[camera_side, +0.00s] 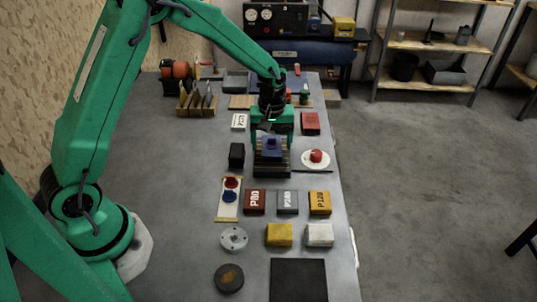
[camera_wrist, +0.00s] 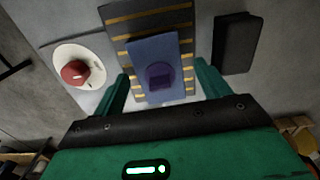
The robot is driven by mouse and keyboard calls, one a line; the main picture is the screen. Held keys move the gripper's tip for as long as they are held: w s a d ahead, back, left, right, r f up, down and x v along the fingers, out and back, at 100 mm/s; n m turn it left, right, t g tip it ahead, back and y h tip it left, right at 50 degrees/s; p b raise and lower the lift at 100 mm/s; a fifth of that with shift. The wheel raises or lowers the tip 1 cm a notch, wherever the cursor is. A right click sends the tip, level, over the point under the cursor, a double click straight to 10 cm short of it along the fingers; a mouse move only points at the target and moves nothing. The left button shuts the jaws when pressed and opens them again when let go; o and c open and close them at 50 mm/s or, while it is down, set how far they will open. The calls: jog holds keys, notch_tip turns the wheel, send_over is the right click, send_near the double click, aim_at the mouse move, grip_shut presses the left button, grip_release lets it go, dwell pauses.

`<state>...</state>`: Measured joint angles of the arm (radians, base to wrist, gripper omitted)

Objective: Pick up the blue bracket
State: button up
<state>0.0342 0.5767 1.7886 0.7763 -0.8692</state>
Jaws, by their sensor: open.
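The blue bracket (camera_wrist: 146,52), a flat blue plate with a raised darker round part, lies on a dark striped block (camera_wrist: 160,21). In the side view the bracket (camera_side: 271,145) shows small on top of the block (camera_side: 271,168), partly under my gripper. My gripper (camera_side: 272,136) is open, pointing down above the block. In the wrist view the green fingers of my gripper (camera_wrist: 163,76) stand apart, one on each side of the bracket's near part. Nothing is held. Whether the fingers touch the bracket cannot be told.
A white dish with a red knob (camera_side: 316,157) lies right of the block, and a black box (camera_side: 236,155) left. Labelled blocks, such as a red one (camera_side: 255,202), sit nearer the camera. A dark square mat (camera_side: 298,281) lies at the front.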

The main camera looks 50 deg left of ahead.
jog(key=shift+f, duration=0.2)
jog(key=shift+c, duration=0.3)
jog(key=c, duration=1.1)
jog(key=shift+c, duration=0.2)
jog(key=shift+r, duration=0.1)
jog(key=shift+r, duration=0.7)
notch_tip(320, 180, up, 3)
jog(key=shift+f, duration=0.2)
jog(key=s+d+r, duration=0.6)
jog(key=d+r, duration=0.1)
jog(key=d, duration=0.2)
jog(key=shift+s+d, duration=0.15)
jog(key=shift+d, duration=0.25)
